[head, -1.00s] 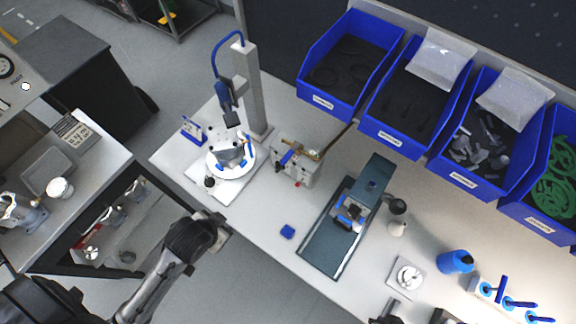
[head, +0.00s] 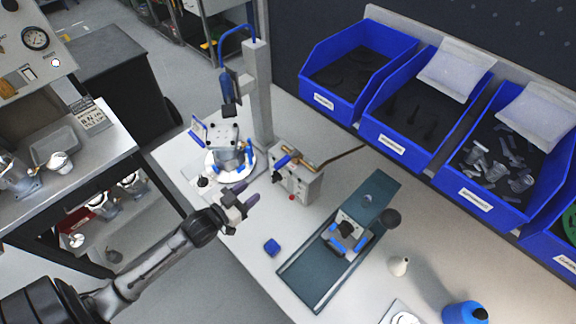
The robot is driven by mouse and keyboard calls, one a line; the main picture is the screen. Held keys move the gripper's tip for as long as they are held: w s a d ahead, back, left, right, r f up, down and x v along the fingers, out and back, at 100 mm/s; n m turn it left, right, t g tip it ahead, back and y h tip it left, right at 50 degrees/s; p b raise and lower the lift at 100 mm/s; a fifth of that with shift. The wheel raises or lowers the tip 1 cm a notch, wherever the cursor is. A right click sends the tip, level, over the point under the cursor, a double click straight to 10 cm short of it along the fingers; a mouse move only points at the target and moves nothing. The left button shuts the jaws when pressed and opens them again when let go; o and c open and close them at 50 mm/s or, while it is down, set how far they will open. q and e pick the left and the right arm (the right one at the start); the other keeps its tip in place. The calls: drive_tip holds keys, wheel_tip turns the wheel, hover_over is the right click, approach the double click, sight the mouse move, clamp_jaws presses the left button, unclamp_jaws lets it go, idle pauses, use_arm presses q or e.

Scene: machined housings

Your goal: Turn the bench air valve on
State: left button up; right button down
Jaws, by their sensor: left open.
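The bench air valve appears to be the grey box (head: 297,184) with brass fittings on top, a blue lever (head: 284,161) and a red button on its front. It stands on the white bench at the middle of the head view. A dark hose runs from its fitting to the right. My left gripper (head: 246,200) is open and empty. My right gripper is not in view.
A clamped housing on a round fixture (head: 228,155) stands left of the valve, beside a grey post (head: 263,90). A blue block (head: 271,247) lies in front. Blue bins (head: 355,65) line the back.

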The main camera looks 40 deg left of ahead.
use_arm(q)
drive_tip(key=r+t, duration=0.1)
drive_tip(key=r, duration=0.1)
approach(289, 157)
drive_tip(key=w, duration=0.5)
drive_tip(key=w+f, duration=0.1)
drive_tip(key=w, duration=0.1)
drive_tip(key=shift+w+d, duration=0.1)
drive_tip(key=shift+w, duration=0.25)
clamp_jaws()
idle(0.4)
